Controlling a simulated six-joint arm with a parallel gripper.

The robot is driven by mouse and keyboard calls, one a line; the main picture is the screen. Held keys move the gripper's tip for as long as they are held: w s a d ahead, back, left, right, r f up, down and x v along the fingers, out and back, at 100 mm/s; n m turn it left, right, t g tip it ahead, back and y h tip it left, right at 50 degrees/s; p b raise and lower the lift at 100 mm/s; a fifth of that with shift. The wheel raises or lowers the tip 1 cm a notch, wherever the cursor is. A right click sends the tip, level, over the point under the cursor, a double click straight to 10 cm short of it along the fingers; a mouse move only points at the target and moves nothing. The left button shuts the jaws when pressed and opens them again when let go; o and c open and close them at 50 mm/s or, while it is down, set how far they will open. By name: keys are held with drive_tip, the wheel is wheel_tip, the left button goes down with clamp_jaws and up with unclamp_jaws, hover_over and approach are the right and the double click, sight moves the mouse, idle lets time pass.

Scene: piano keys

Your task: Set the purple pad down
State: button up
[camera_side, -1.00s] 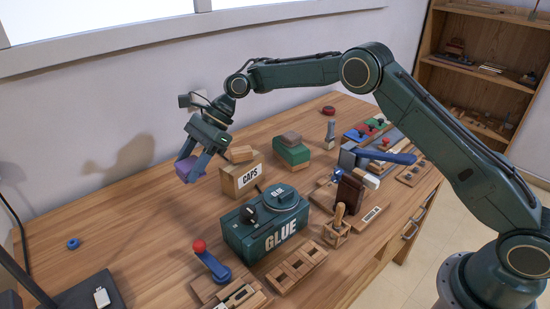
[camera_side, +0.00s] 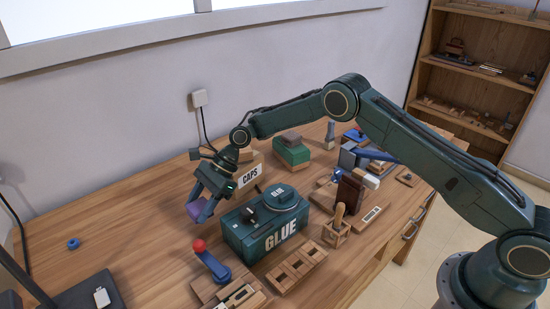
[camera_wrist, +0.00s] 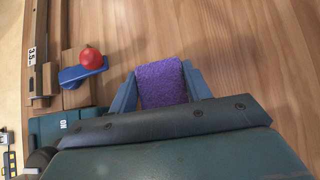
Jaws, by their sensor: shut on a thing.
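My gripper (camera_side: 204,206) is shut on the purple pad (camera_side: 194,211), just left of the green GLUE box. In the wrist view the pad (camera_wrist: 161,84) has a rough purple face and sits between my two blue-grey fingers (camera_wrist: 160,90). Bare wood shows beyond it. I cannot tell for sure whether the pad touches the table or hangs a little above it.
The GLUE box (camera_side: 262,233) stands close to the right of my gripper. A blue lever with a red knob (camera_side: 199,246) stands in front. The CAPS box (camera_side: 248,175) is behind, partly hidden.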

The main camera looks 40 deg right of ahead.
sight(204, 226)
drive_tip(key=shift+f, duration=2.1)
drive_tip(key=shift+f, duration=0.15)
drive_tip(key=o, duration=1)
drive_tip(key=shift+c, duration=0.2)
drive_tip(key=shift+r, duration=0.2)
drive_tip(key=v, duration=1.2)
